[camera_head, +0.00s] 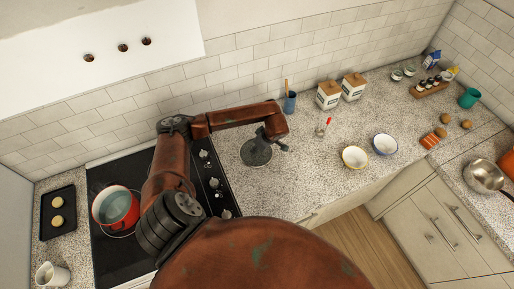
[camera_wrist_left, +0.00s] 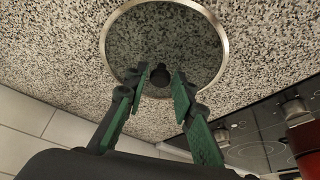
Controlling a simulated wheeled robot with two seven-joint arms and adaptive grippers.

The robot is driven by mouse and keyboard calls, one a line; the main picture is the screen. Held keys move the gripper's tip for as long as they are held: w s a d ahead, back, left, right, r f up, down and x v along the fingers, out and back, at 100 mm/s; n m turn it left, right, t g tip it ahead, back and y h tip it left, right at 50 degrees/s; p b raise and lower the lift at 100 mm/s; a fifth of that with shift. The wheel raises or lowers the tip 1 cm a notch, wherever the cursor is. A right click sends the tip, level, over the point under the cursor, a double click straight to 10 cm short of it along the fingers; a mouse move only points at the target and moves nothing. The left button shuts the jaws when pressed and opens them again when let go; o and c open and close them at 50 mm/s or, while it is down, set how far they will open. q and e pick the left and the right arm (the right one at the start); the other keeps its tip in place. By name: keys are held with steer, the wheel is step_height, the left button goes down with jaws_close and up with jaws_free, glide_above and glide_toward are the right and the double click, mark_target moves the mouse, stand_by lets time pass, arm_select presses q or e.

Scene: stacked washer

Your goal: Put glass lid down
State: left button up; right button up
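The round glass lid (camera_head: 256,152) with a metal rim appears flat at the countertop, just right of the stove. In the left wrist view the clear lid (camera_wrist_left: 168,38) fills the top middle, with speckled counter showing through it. Its dark knob (camera_wrist_left: 160,75) is between my left gripper's green fingers (camera_wrist_left: 160,88), with a small gap on each side. The fingers are open around the knob and do not seem to press on it. In the head view my left gripper (camera_head: 274,142) is over the lid and partly hides it. My right gripper is out of view.
A red pot (camera_head: 116,207) stands on the black stove (camera_head: 103,178) at left. A blue utensil cup (camera_head: 290,103), white canisters (camera_head: 328,95) and two bowls (camera_head: 355,157) stand on the counter to the right. The counter between lid and bowls is mostly clear.

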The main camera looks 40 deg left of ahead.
arm_select(q)
steer(key=shift+o, duration=1)
steer(key=shift+r, duration=0.1)
steer(key=shift+d+r, duration=0.1)
steer(key=shift+r, duration=0.2)
steer(key=b+v, duration=0.2)
steer(key=v, duration=0.9)
steer(key=shift+r, duration=0.3)
